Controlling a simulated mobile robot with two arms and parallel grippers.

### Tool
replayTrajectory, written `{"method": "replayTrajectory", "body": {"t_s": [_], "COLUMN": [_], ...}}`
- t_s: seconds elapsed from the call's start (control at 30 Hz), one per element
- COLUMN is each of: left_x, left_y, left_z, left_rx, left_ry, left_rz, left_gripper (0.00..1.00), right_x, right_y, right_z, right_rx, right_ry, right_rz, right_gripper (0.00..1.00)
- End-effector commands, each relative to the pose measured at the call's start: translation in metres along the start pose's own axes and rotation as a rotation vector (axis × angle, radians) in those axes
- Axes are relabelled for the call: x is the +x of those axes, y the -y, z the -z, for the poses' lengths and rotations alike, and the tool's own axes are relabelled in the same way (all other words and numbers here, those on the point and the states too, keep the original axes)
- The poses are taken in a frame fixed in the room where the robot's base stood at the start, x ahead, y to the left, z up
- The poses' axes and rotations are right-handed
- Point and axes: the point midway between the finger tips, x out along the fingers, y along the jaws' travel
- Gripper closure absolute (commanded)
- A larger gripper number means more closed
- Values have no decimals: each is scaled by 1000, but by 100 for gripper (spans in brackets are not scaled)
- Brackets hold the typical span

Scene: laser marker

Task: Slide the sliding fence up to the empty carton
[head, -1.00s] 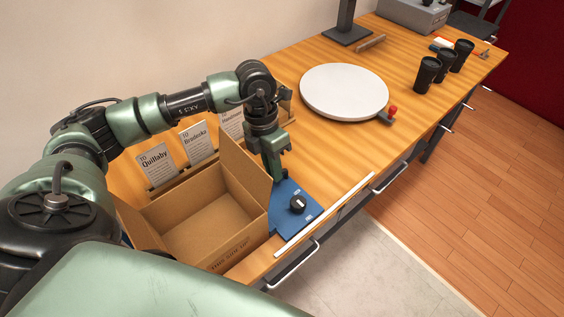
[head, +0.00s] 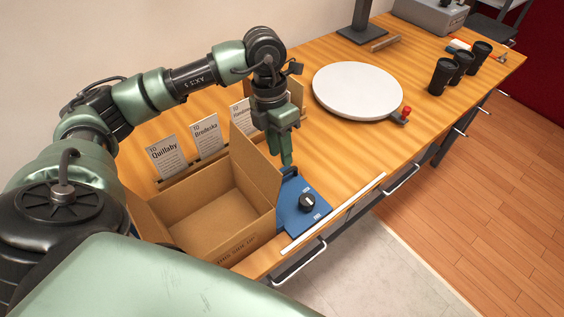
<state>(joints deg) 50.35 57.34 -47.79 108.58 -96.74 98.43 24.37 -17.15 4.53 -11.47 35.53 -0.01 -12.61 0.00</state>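The empty carton (head: 205,217), an open brown cardboard box, stands at the near left of the wooden table with its flaps up. To its right is a blue plate (head: 312,219) with a black knob (head: 307,203) and small white labels. A small dark handle-like piece (head: 290,172) shows at the plate's far end. I cannot tell for certain which part is the sliding fence. My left gripper (head: 287,163) points down just above that dark piece, beside the carton's right flap. Its finger gap is not clear, and contact cannot be told. My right gripper is not in view.
Name cards (head: 167,156) stand in a row behind the carton. A white round turntable (head: 358,90) lies to the right, with black cups (head: 441,76) beyond. A white strip (head: 335,212) runs along the front edge. Bare table lies between plate and turntable.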

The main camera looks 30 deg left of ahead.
Motion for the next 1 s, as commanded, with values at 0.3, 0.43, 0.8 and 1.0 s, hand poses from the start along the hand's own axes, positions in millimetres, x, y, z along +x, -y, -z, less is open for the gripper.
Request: {"method": "replayTrajectory", "body": {"t_s": [0.3, 0.43, 0.8, 1.0], "left_x": [-29, -29, -29, -29], "left_y": [0, 0, 0, 0], "left_z": [0, 1, 0, 0], "left_rx": [0, 0, 0, 0], "left_ry": [0, 0, 0, 0], "left_rz": [0, 0, 0, 1], "left_gripper": [67, 67, 67, 67], "right_x": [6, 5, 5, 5], "right_y": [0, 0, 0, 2], "right_z": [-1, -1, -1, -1], "right_rx": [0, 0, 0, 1], "right_ry": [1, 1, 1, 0], "right_rz": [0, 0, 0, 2], "right_gripper": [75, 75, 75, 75]}}
